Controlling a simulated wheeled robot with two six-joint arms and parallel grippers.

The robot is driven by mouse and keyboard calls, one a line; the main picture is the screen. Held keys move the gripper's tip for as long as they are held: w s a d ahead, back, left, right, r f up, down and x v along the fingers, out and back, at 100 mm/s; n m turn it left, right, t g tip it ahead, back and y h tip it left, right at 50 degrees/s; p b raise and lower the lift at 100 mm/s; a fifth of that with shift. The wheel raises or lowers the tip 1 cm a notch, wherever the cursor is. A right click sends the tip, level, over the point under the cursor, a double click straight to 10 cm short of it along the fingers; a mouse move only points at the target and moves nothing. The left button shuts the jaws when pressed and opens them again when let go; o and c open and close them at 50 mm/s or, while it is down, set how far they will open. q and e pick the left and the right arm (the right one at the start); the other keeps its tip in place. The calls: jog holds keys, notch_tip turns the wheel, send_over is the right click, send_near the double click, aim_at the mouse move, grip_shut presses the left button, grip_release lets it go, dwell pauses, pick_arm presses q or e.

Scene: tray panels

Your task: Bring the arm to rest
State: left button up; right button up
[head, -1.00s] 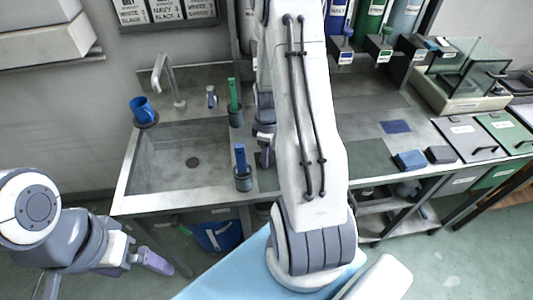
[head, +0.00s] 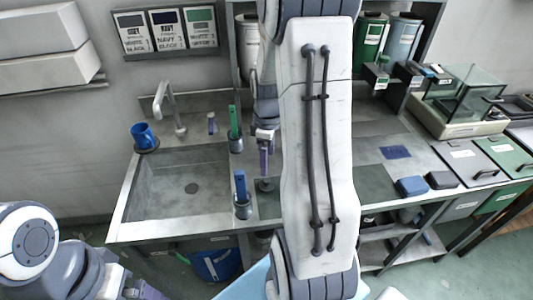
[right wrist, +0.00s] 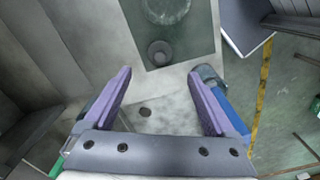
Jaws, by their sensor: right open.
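My right arm crosses the middle of the head view. Its gripper (head: 264,163) points down over the counter between the sink and the dark green mat. In the right wrist view my right gripper (right wrist: 162,85) has its purple fingers wide apart with nothing between them. A small round dark piece (right wrist: 159,52) on the mat lies beyond the fingertips. My left gripper (head: 148,291) is at the bottom left of the head view, cut off by the frame edge, so its opening cannot be made out.
A blue-handled tool (head: 240,186) and a green-handled tool (head: 234,121) stand in holders close to my right gripper. A glass tank (head: 462,92), blue block (head: 411,186) and dark block (head: 441,180) are at right.

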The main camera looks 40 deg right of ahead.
jog(key=shift+r, duration=1.1)
